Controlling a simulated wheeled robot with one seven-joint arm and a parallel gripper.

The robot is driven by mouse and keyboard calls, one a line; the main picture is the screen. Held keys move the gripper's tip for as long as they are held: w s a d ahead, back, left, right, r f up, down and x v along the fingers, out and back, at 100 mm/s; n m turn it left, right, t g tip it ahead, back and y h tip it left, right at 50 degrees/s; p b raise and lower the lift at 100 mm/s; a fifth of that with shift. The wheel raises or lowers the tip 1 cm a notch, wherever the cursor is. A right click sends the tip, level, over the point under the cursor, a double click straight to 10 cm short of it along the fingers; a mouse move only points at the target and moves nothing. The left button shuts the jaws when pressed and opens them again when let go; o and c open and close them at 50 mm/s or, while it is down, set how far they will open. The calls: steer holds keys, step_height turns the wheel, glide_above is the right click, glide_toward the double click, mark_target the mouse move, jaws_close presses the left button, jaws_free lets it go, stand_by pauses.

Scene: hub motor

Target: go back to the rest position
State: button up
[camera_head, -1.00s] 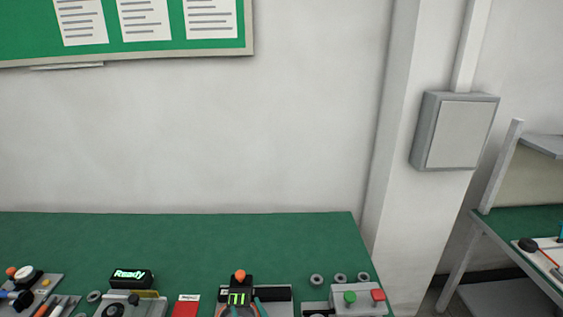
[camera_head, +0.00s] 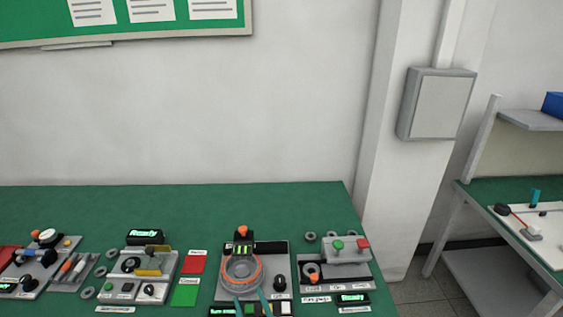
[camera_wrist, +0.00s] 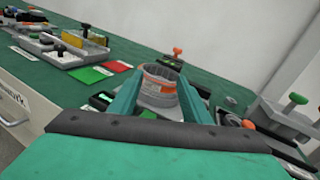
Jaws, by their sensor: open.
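My gripper (camera_head: 250,299) shows as two teal fingertips at the bottom edge of the head view. It is open, and in the wrist view its fingers (camera_wrist: 161,82) stand apart with nothing clamped between them. A round grey motor part with an orange rim (camera_head: 241,271) sits on a grey fixture (camera_head: 279,262) in the middle of the table. It also shows in the wrist view (camera_wrist: 160,87), framed beyond my fingers. Whether a finger touches it I cannot tell.
The green table (camera_head: 180,205) is clear along its back. Left are a station with a "Ready" display (camera_head: 144,236), red (camera_head: 193,264) and green (camera_head: 185,294) cards, and tools. A wall box (camera_head: 437,105) and second bench stand right.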

steer(key=s+d+f+n+h, duration=0.3)
steer(key=s+d+f+n, duration=0.15)
steer(key=s+n, duration=0.4)
steer(key=s+d+f+n+h, duration=0.3)
steer(key=s+f+n, duration=0.2)
steer(key=s, duration=0.6)
steer(key=s+r+n, duration=0.2)
steer(key=s+n, duration=0.6)
steer(key=s+d+r+n+g, duration=0.1)
steer(key=s+r+n, duration=0.2)
steer(key=s+n, duration=0.5)
steer(key=shift+s+r+h, duration=0.25)
steer(key=shift+s+h, duration=0.05)
steer(key=shift+s, duration=0.25)
stand_by(0.4)
steer(key=c, duration=0.3)
steer(key=shift+w, duration=0.1)
